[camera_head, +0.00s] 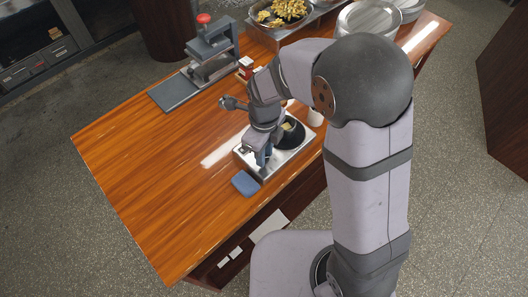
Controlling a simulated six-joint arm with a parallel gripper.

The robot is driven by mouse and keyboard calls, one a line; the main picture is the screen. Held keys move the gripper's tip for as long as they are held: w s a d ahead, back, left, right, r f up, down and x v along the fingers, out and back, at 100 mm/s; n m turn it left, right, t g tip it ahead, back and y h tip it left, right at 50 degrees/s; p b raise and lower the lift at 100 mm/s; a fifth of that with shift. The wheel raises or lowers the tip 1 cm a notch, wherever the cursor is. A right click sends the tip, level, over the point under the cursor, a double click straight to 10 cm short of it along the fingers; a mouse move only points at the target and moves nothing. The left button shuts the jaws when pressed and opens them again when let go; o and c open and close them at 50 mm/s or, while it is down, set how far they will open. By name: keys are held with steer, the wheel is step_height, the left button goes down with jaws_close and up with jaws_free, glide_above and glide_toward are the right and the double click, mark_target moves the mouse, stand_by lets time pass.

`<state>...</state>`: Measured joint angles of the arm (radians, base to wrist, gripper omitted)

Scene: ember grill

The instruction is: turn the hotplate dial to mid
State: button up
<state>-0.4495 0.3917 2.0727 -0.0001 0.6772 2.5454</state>
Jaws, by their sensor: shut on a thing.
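The hotplate (252,168) is a small silver unit near the front edge of the wooden table. A dark round pan or plate (293,133) sits on it with something small and yellowish in it. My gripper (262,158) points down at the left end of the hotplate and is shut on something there. That fits the dial, but the dial itself is hidden behind my gripper and its setting cannot be read.
A grey press with a red knob (203,19) stands at the back beside a flat dark board (174,93). Trays of food (283,12) and metal plates (368,18) are at the far right. The table's left half (150,165) is clear.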

steer(key=o, duration=1.1)
steer(key=shift+c, duration=0.2)
steer(key=shift+r, duration=0.1)
steer(key=shift+r+b, duration=1.05)
steer(key=shift+r, duration=2.6)
